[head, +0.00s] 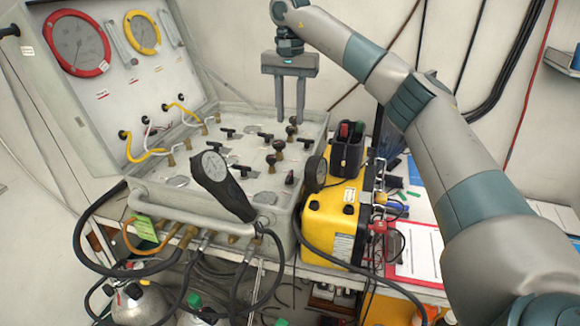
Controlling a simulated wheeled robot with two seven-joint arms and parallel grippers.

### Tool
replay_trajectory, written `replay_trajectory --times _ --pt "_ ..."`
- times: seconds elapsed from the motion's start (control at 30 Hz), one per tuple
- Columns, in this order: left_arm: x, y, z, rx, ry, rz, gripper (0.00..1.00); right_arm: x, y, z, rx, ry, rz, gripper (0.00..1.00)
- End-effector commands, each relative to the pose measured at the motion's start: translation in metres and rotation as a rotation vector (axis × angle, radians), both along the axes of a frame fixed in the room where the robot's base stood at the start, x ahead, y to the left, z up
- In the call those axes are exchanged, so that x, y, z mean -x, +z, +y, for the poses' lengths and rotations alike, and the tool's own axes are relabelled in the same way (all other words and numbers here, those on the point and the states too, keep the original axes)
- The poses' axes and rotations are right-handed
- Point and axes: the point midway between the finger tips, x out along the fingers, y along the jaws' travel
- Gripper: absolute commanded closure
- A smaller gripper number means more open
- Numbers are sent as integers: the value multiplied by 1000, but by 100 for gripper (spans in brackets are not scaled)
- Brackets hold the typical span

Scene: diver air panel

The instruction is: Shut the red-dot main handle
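The air panel (190,200) is a grey case whose top carries several black T-shaped handles and brown knobs. I cannot clearly make out a red dot on any handle at this size; one small black handle (290,178) near the right front of the top has a faint reddish mark. My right gripper (290,119) points down over the back right of the panel top, its two fingers apart with nothing seen between them. Its fingertips are close to the brown knobs at the back, and I cannot tell whether they touch. My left gripper is not in view.
The raised lid holds a red-rimmed gauge (76,43) and a yellow-rimmed gauge (142,32). A black handheld gauge (222,183) stands up at the panel's front. A yellow box (335,222) stands close on the right. Hoses hang in front, above cylinders (140,303).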

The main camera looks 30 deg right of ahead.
Motion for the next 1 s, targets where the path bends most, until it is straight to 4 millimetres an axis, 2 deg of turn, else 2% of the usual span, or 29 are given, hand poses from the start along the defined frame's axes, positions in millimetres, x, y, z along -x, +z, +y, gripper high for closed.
replay_trajectory --times 0.27,0.8,1.0 --pt "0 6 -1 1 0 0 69 1 -30 -1 0 0 4 71" --pt "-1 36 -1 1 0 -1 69 2 -125 -1 0 -1 4 71" --pt "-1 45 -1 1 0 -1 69 1 -152 0 -1 -1 2 71"
